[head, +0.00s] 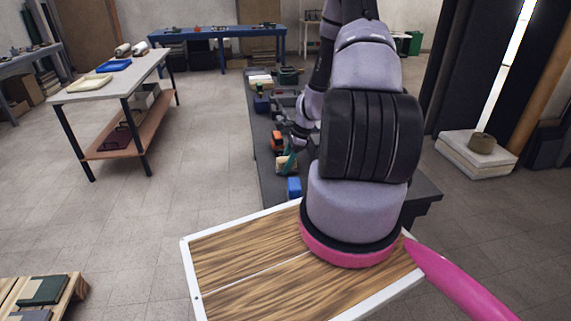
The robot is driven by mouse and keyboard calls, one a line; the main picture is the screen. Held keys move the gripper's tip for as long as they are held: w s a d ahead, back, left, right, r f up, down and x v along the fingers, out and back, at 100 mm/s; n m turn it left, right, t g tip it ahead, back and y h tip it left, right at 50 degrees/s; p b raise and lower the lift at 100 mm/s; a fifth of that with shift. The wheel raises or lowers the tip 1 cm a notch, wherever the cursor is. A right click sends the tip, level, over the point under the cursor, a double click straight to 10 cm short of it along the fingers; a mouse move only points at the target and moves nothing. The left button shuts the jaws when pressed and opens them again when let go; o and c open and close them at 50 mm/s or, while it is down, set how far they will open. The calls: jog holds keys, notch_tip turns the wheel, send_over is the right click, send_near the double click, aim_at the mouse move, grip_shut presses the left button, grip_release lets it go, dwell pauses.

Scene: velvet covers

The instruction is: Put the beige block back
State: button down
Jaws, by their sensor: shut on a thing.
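My gripper (291,151) is small and far off in the head view, low over the dark grey table, left of my own upper arm. A beige block (286,166) shows right at its fingertips, and the gripper appears shut on it. The fingers are too small to see clearly. I cannot tell whether the block touches the table. A blue block (294,187) stands just in front of it, and an orange thing (277,141) lies just behind it to the left.
The dark table (269,185) carries several more items towards its far end, including a dark green bin (288,76). My arm hides its right side. A grey-topped workbench (110,85) stands left, with open floor between. Stacked pale slabs (475,158) lie at right.

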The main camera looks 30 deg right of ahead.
jog(key=shift+c, duration=1.2)
grip_release()
jog(key=shift+f, duration=0.1)
